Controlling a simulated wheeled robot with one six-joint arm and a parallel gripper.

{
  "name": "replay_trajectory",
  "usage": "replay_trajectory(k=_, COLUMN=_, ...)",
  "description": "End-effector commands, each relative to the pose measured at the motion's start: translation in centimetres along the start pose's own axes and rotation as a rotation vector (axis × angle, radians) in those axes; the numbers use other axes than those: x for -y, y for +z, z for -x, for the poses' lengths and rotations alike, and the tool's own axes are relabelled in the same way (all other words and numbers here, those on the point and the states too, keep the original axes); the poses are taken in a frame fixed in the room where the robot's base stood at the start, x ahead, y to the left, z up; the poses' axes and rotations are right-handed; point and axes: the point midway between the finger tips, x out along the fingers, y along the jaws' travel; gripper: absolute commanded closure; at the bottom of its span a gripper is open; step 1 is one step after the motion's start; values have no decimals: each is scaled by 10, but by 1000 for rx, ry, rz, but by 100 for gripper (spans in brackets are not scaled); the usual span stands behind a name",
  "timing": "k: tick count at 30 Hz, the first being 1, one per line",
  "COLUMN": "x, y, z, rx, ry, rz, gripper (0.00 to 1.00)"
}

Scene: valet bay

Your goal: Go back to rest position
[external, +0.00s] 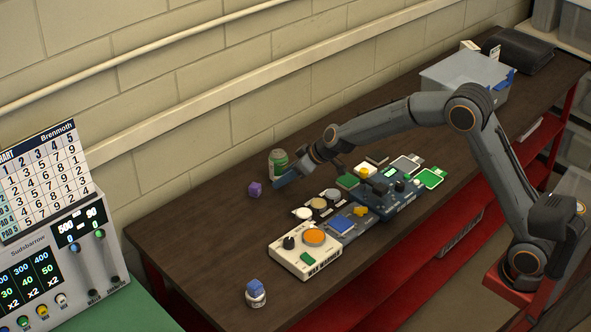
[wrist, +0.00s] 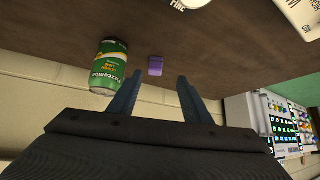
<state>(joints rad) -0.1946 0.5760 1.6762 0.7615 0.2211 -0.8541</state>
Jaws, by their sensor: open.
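My gripper (external: 286,181) is open and empty, held above the far side of the dark wooden bench (external: 190,225) near the wall. My arm stretches out to it from the lower right, well away from a folded pose. In the wrist view the two blue-grey fingers (wrist: 160,76) stand apart with nothing between their tips. A green and white can (external: 279,158) stands close behind the gripper; it also shows left of the fingers in the wrist view (wrist: 109,68). A small purple cube (external: 255,189) lies left of the gripper, beyond the fingertips in the wrist view (wrist: 156,66).
A cream box with an orange disc (external: 315,237), a dark blue device (external: 390,200) and several small pads sit beneath or near my arm. The bench's left end is bare.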

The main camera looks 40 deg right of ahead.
Motion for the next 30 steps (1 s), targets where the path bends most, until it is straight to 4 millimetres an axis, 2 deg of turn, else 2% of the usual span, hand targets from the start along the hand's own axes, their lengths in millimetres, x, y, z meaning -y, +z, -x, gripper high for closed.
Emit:
replay_trajectory(k=2, x=6, y=26, z=26, rx=49, ry=-16, rz=-44, gripper=55)
replay_trajectory(k=5, x=16, y=74, z=64, rx=141, ry=-34, rz=-127, gripper=55)
replay_trajectory(k=9, x=28, y=151, z=119, rx=284, ry=-33, rz=-242, gripper=55)
replay_trajectory(k=13, x=18, y=222, z=158, rx=397, ry=13, rz=-298, gripper=55)
replay_trajectory(k=18, x=-5, y=311, z=204, rx=527, ry=96, rz=-319, gripper=55)
replay_trajectory(k=21, x=-13, y=355, z=228, rx=590, ry=138, rz=-324, gripper=55)
replay_trajectory(k=25, x=-18, y=391, z=249, rx=642, ry=173, rz=-328, gripper=55)
replay_trajectory(k=27, x=-20, y=400, z=255, rx=655, ry=182, rz=-328, gripper=55)
replay_trajectory(k=30, x=-20, y=404, z=257, rx=661, ry=186, rz=-327, gripper=55)
